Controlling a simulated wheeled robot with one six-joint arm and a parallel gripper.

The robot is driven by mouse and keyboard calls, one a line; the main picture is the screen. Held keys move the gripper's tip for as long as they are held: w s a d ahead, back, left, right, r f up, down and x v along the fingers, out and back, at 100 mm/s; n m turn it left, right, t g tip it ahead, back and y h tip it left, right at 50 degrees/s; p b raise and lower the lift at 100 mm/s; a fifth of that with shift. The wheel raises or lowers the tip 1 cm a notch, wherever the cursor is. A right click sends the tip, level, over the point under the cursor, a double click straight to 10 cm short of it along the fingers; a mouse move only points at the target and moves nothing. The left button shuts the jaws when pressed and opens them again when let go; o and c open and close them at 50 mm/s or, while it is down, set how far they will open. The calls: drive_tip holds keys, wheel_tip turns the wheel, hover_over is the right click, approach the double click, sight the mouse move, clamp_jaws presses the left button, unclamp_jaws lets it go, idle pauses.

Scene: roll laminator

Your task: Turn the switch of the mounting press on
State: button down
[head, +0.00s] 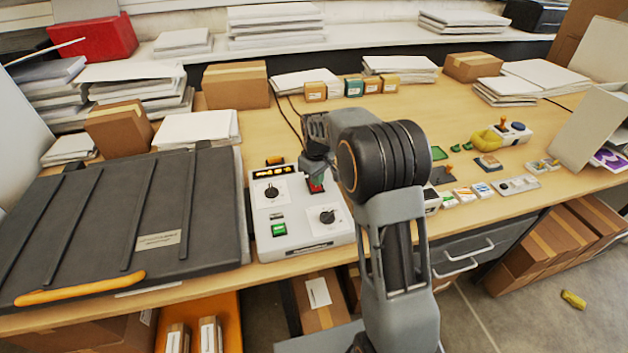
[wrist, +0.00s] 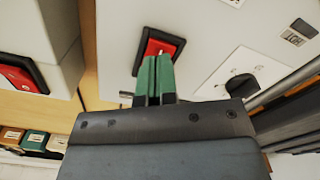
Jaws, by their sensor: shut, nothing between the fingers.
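The mounting press is a large dark ribbed platen (head: 110,215) with an orange handle (head: 80,289), next to a light grey control box (head: 300,240). The box carries a red rocker switch (head: 316,186) in a black frame, a green rocker (head: 279,229) and two black knobs. The red switch also shows in the wrist view (wrist: 164,44). My gripper (head: 315,178) is above the red switch. In the wrist view its green fingers (wrist: 155,62) are shut together and empty, with tips overlapping the switch's lower edge. I cannot tell whether they touch it.
Another light box with a red switch (wrist: 20,76) stands beside the control box in the wrist view; my arm mostly hides it in the head view. Small cartons (head: 354,86) and paper stacks line the back. Small parts and a yellow item (head: 486,141) lie at right.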

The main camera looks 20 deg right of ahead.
drive_tip(key=shift+r+p, duration=1.8)
drive_tip(key=shift+r, duration=1)
drive_tip(key=s+f+m, duration=0.2)
drive_tip(key=shift+s, duration=0.35)
drive_tip(key=s+r+m+t, duration=0.2)
drive_tip(key=s+r, duration=0.4)
drive_tip(key=s, duration=0.5)
drive_tip(key=s+r+m+t, duration=0.2)
drive_tip(key=s+r, duration=0.4)
drive_tip(key=s, duration=0.5)
drive_tip(key=shift+s+a+t, duration=0.15)
drive_tip(key=shift+t, duration=0.25)
drive_tip(key=shift+a, duration=0.1)
